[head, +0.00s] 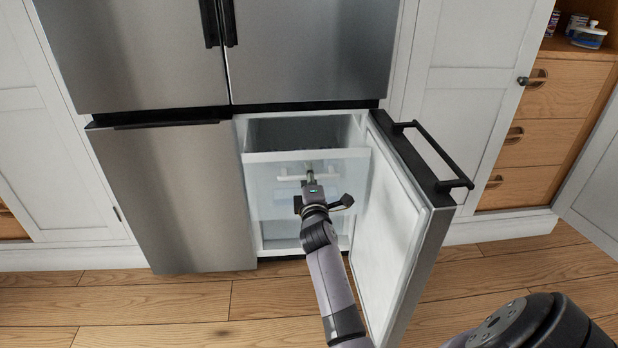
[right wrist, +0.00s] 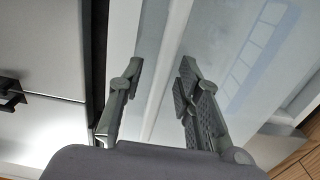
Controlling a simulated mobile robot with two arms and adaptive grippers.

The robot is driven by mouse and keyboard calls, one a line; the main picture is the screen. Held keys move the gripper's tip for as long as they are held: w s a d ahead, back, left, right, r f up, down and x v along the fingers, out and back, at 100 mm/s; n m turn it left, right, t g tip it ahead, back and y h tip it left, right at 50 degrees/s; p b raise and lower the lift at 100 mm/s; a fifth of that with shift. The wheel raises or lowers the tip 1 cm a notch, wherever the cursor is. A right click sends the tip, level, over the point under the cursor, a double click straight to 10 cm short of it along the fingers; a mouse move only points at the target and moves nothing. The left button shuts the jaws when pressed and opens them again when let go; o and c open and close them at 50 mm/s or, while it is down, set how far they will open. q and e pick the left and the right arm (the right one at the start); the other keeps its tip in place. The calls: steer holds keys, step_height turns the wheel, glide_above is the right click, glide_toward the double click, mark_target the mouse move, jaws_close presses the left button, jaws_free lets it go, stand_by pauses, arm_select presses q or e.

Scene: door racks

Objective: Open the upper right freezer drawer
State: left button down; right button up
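The lower right freezer door (head: 405,225) of the steel fridge stands wide open to the right. Behind it is the upper freezer drawer (head: 265,185), with a pale translucent front, a white top rim and a light handle bar. I cannot tell whether it is pulled out at all. My right gripper (head: 310,175) is at the middle of the drawer front, by the handle, partly covering it. In the right wrist view my right gripper (right wrist: 162,75) has its fingers apart, one each side of a white strip (right wrist: 167,55) on the drawer; contact is unclear. My left gripper is not in view.
The open door's black handle (head: 430,155) sticks out to the right. The lower left steel door (head: 175,195) is shut. White cabinets and wooden drawers (head: 560,90) stand at the right. The wooden floor (head: 150,305) in front is clear.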

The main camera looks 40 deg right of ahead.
steer(key=v, duration=0.7)
steer(key=shift+s, duration=0.25)
steer(key=shift+a, duration=0.1)
